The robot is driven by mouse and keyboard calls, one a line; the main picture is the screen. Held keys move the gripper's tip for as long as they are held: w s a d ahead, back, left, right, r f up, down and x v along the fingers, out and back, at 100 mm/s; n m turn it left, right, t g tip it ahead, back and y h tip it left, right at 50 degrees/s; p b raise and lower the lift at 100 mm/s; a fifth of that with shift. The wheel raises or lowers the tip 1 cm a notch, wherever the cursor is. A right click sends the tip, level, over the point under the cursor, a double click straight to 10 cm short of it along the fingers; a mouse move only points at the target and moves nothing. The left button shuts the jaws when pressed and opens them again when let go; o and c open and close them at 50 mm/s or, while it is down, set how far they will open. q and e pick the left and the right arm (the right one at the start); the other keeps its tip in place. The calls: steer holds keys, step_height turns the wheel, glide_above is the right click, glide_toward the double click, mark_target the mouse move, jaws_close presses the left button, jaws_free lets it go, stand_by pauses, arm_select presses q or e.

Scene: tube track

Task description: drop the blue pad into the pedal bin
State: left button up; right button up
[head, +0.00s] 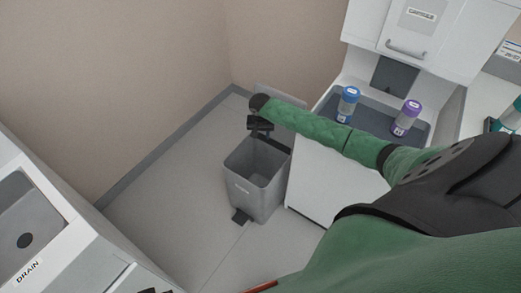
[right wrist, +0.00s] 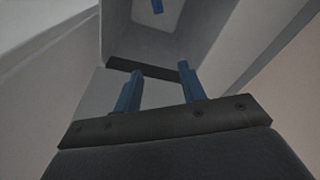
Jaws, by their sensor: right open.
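The grey pedal bin (head: 265,199) stands on the floor with its lid (head: 281,99) raised behind it and its pedal (head: 240,216) at the front. My right gripper (head: 259,138) is above the bin's open mouth, pointing down. In the right wrist view its two blue fingers (right wrist: 158,80) are apart with nothing between them. Beyond them is the bin's inside (right wrist: 180,35). A small blue piece, which looks like the blue pad (right wrist: 157,6), shows inside the bin at the top edge, partly cut off. My left gripper is not in view.
A white cabinet with a dark tray (head: 377,118) stands right of the bin, bearing a blue-capped jar (head: 347,104) and a purple-capped jar (head: 406,118). A sink marked DRAIN (head: 28,232) is at lower left. The floor (head: 175,195) left of the bin is clear.

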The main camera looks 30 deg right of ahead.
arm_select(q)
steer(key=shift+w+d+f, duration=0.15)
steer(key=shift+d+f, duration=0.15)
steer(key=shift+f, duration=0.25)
arm_select(e)
steer(key=shift+s+a+r, duration=0.1)
steer(key=shift+s+r, duration=0.05)
steer(key=shift+r, duration=1.1)
steer(key=shift+s+a+r, duration=0.1)
steer(key=shift+r, duration=1.1)
